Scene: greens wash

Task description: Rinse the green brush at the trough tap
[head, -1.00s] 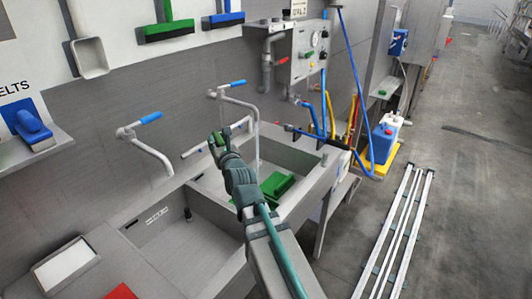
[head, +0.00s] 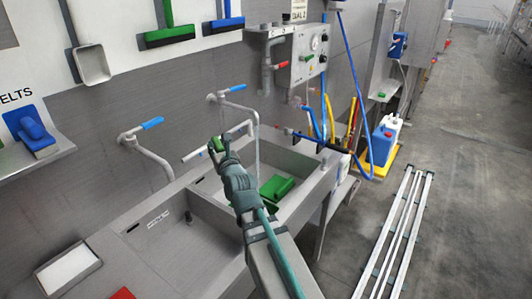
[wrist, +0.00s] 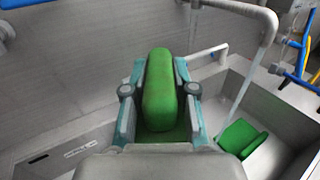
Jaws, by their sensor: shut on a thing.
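My gripper (head: 217,148) is shut on a green brush (wrist: 160,95), its rounded green handle between the two fingers and a green base below. The brush also shows small in the head view (head: 216,144). It is held above the trough's rear edge, left of the tap. The trough tap (head: 240,103) has a blue lever and a curved grey spout. A thin pale stream falls from the spout into the basin. In the wrist view the stream (wrist: 232,115) is right of the brush and apart from it. The trough (head: 318,178) is grey metal.
A second green block-like thing (head: 277,187) lies in the right basin. A second blue-lever tap (head: 147,133) stands at the left. A valve panel (head: 308,50) with hoses is behind right. A blue brush (head: 35,134) sits on the left shelf.

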